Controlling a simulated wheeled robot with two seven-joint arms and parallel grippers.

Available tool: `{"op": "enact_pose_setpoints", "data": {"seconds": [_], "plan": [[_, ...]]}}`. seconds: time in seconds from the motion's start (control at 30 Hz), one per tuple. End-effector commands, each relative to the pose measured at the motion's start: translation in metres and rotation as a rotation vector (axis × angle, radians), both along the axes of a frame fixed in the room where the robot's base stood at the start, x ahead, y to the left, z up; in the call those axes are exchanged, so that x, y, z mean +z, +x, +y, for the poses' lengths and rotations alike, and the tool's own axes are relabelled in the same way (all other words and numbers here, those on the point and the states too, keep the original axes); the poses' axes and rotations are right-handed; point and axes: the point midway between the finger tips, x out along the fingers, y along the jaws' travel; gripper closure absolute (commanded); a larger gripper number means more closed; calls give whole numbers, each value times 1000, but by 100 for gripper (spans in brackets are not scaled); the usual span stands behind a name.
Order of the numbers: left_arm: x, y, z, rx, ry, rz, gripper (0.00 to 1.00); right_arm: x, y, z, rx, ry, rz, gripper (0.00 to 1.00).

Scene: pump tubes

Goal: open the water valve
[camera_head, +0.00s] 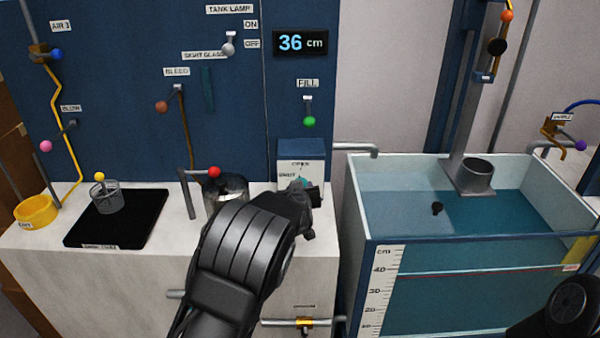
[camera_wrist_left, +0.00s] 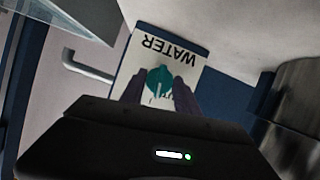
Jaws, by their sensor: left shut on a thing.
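The water valve is a teal knob (camera_wrist_left: 160,80) on a white plate (camera_wrist_left: 135,62) marked WATER, seen upside down in the left wrist view. In the head view the plate (camera_head: 290,168) is on a blue box above the white counter, and my gripper hides much of its lower part. My left gripper (camera_wrist_left: 160,97) is shut on the knob, with a finger on each side. In the head view my left gripper (camera_head: 304,193) is at the front of the plate. My right gripper is not in view; a dark part of my body shows at bottom right.
The display (camera_head: 301,43) reads 36 cm.

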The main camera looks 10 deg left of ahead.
Motion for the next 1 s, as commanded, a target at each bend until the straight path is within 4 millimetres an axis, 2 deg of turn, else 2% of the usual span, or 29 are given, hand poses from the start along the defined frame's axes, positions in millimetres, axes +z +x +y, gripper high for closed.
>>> {"op": "enact_pose_setpoints", "data": {"seconds": [0.03,0.2,0.8,0.83,1.0], "plan": [[5,0,-1,-2,34,10,100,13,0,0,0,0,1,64],[3,0,-2,-1,115,29,100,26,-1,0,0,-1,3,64],[-1,0,-1,1,168,44,100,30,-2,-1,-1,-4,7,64],[-1,0,-1,1,168,44,62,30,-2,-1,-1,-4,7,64],[-1,0,-1,0,167,43,48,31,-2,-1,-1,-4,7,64]]}}
